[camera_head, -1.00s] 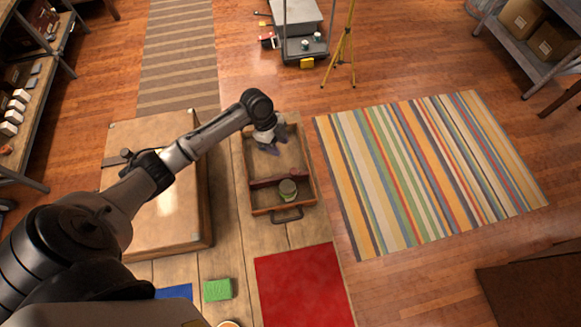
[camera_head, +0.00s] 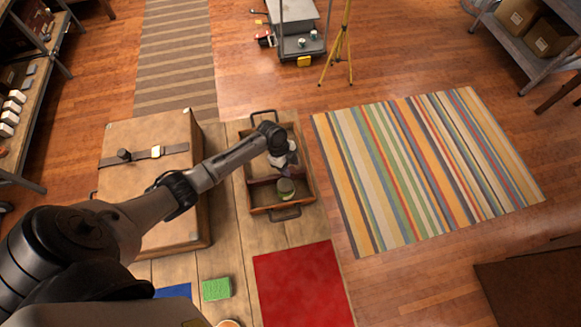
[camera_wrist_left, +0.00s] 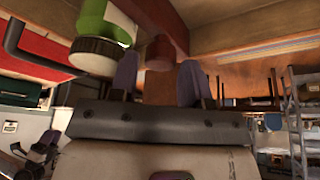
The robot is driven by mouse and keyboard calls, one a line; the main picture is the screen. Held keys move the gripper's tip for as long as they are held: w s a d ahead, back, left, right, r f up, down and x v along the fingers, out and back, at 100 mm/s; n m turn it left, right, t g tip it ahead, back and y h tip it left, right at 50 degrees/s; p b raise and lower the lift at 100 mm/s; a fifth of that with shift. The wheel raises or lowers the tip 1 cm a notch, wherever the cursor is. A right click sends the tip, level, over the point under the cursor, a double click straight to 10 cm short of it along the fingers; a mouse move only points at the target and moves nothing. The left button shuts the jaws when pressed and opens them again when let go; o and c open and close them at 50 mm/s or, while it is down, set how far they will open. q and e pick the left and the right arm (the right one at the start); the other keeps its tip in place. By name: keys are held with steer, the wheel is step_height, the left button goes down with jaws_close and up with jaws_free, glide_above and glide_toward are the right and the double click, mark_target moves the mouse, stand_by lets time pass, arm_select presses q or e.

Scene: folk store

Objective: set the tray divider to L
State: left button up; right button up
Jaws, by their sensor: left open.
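The wooden tray (camera_head: 263,210) stands on the plank table, with a metal handle at its near and far ends. A dark red divider (camera_head: 261,181) crosses it, splitting it into a far and a near compartment. A jar with a green label (camera_head: 287,189) stands in the near compartment; it also shows in the left wrist view (camera_wrist_left: 108,24). My left gripper (camera_head: 289,165) is open over the tray, close to the divider. In the left wrist view, a red knob (camera_wrist_left: 160,52) appears between its spread purple fingertips (camera_wrist_left: 158,80); contact cannot be told. My right gripper is not in view.
A large leather-brown case (camera_head: 150,205) stands left of the tray, under my left arm. A red cloth (camera_head: 301,285), a green sponge (camera_head: 216,289) and a blue item (camera_head: 173,291) lie nearer. A striped rug (camera_head: 430,170) covers floor to the right.

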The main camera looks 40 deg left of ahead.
arm_select(q)
steer(key=shift+d+f, duration=0.25)
steer(key=shift+f, duration=0.35)
steer(key=shift+c, duration=0.4)
steer(key=shift+w, duration=0.1)
jaws_close()
